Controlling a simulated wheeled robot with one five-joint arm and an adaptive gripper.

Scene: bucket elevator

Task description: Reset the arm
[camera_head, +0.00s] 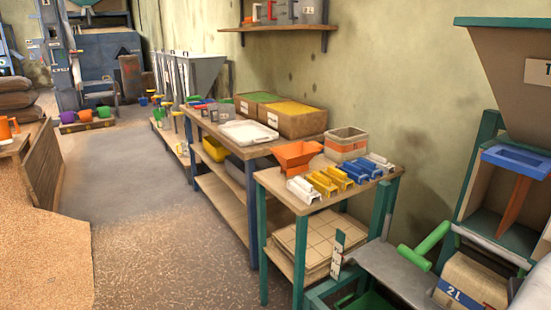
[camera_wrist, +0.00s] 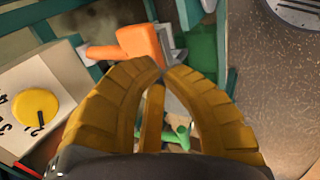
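My gripper (camera_wrist: 162,76) shows in the wrist view, with two ribbed yellow-brown fingers curving in until their tips meet or almost meet. Nothing shows between the tips. Behind the fingers, an orange part (camera_wrist: 140,45) with a grey end lies just beyond the tips, apart from them as far as I can tell. A small green piece (camera_wrist: 178,134) shows through the gap below the tips. My arm and gripper do not show in the head view.
A teal-legged table (camera_head: 264,185) holds an orange hopper (camera_head: 297,156) and several small blocks. A wooden bench stands behind it. A machine with a green roller (camera_head: 428,245) stands at right. A yellow dial (camera_wrist: 36,107) shows at wrist-view left. The floor (camera_head: 150,230) at left is open.

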